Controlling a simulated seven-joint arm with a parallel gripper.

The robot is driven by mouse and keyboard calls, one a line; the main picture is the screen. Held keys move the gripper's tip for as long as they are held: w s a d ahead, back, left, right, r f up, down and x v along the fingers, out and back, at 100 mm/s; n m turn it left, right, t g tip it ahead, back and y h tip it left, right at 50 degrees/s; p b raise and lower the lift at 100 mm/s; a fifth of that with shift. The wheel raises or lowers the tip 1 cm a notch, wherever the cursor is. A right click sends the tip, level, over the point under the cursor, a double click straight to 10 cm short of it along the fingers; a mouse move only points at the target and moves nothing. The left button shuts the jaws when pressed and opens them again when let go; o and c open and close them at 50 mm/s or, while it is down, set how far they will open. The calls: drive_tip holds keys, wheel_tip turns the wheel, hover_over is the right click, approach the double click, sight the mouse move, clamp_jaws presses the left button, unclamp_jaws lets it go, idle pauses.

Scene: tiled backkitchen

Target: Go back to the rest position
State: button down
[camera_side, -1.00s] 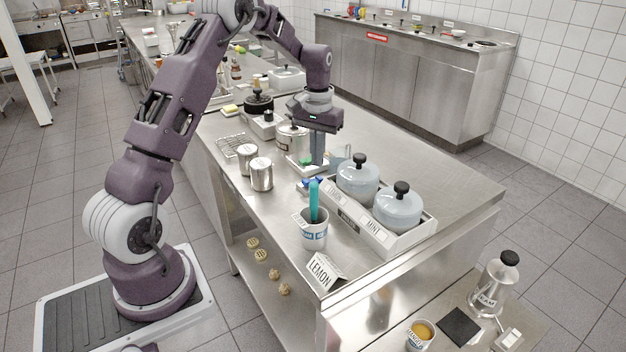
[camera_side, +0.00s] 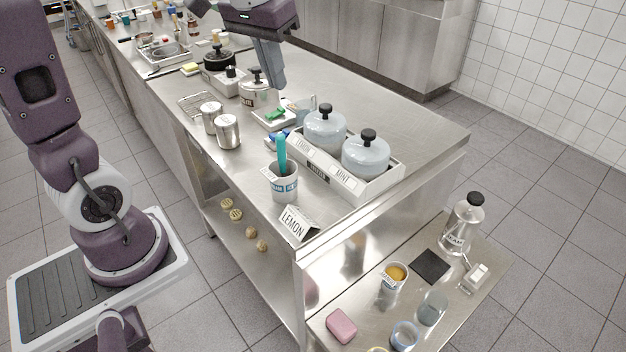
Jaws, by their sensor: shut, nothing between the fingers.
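My gripper (camera_side: 272,82) hangs at the top middle of the view, pointing down above the steel work table (camera_side: 408,118). Its fingers are together with nothing between them, and their tips are close to a lidded pot (camera_side: 257,93) in the picture. Whether they touch it I cannot tell, but they look raised above it.
A tray (camera_side: 346,182) holds two lidded jars by LEMON and MINT labels. A cup (camera_side: 284,184) with a teal-handled tool, two metal canisters (camera_side: 228,131) and a LEMON sign (camera_side: 293,225) stand nearer. A lower table (camera_side: 345,298) is at front right. The table's right part is clear.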

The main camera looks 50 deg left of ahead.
drive_tip(key=s+d+m+t, duration=0.1)
drive_tip(key=s+d, duration=0.3)
drive_tip(key=s, duration=0.4)
drive_tip(key=s+d+f+m+t, duration=0.1)
drive_tip(key=s+d, duration=0.3)
drive_tip(key=s, duration=0.5)
drive_tip(key=shift+m+t+h, duration=0.3)
drive_tip(key=shift+m+t, duration=0.1)
drive_tip(key=shift+m, duration=0.2)
